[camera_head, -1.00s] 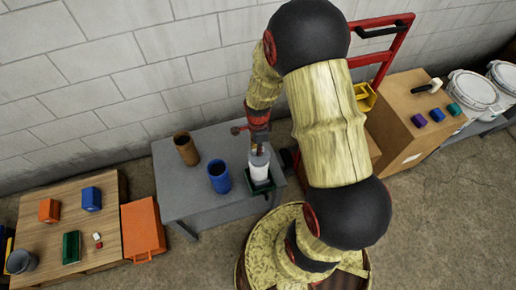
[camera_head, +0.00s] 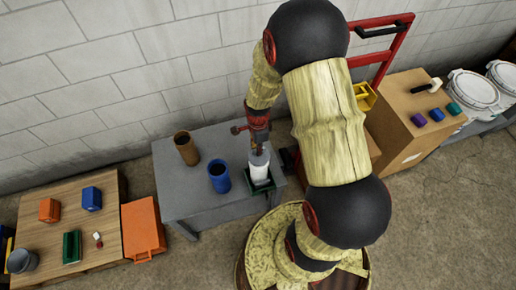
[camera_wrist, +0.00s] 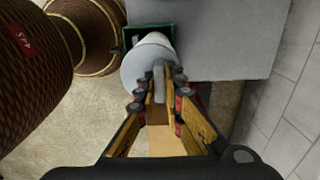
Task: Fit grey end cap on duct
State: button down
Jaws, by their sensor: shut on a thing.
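The white duct (camera_head: 260,174) stands upright in a green holder (camera_head: 270,186) on the grey table. The grey end cap (camera_head: 259,158) is at the duct's top end. In the wrist view the cap (camera_wrist: 143,68) is a round grey disc with a raised grip, and it hides most of the duct (camera_wrist: 154,38). My gripper (camera_wrist: 160,98) is shut on the cap's grip; in the head view it comes down from above (camera_head: 258,147). I cannot tell whether the cap is fully seated or only touching the rim.
A blue cup (camera_head: 219,178) and a brown cup (camera_head: 186,149) stand left on the grey table (camera_head: 190,205). A wooden table (camera_head: 40,245) with small boxes is at far left, beside an orange case (camera_head: 143,229). A red hand truck (camera_head: 390,55) leans behind my arm.

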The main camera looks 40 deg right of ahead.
jog(key=shift+f+b, duration=0.3)
jog(key=shift+f, duration=0.3)
dwell(0.6)
jog(key=c, duration=2.2)
grip_release()
jog(key=shift+r, duration=0.1)
jog(key=shift+r+p, duration=4.2)
jog(key=shift+r, duration=1.2)
